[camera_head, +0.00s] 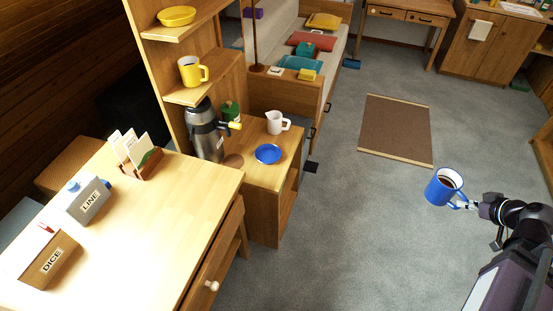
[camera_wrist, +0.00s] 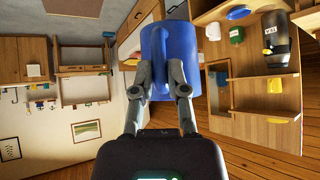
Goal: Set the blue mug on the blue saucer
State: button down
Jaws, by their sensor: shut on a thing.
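The blue mug (camera_head: 441,190), with a white rim and dark liquid inside, is in the air at the right of the head view, over the grey floor. My gripper (camera_head: 472,206) is shut on its handle. In the wrist view the mug (camera_wrist: 168,45) fills the upper middle, with my gripper's fingers (camera_wrist: 162,85) on its handle. The mug looks roughly upright, slightly tilted in the head view. The blue saucer (camera_head: 268,153) lies empty on the small wooden cabinet (camera_head: 262,180), well left of the mug. The saucer also shows in the wrist view (camera_wrist: 238,13).
A white pitcher (camera_head: 277,122) stands just behind the saucer. A steel flask (camera_head: 205,132) and a green container (camera_head: 231,111) stand left of it. A desk (camera_head: 150,240) with boxes is at front left.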

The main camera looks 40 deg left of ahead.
aim_at(271, 157)
jog(key=z, duration=0.15)
jog(key=k, duration=0.75)
jog(key=u, duration=1.3)
jog(key=i, duration=1)
jog(key=u, duration=0.05)
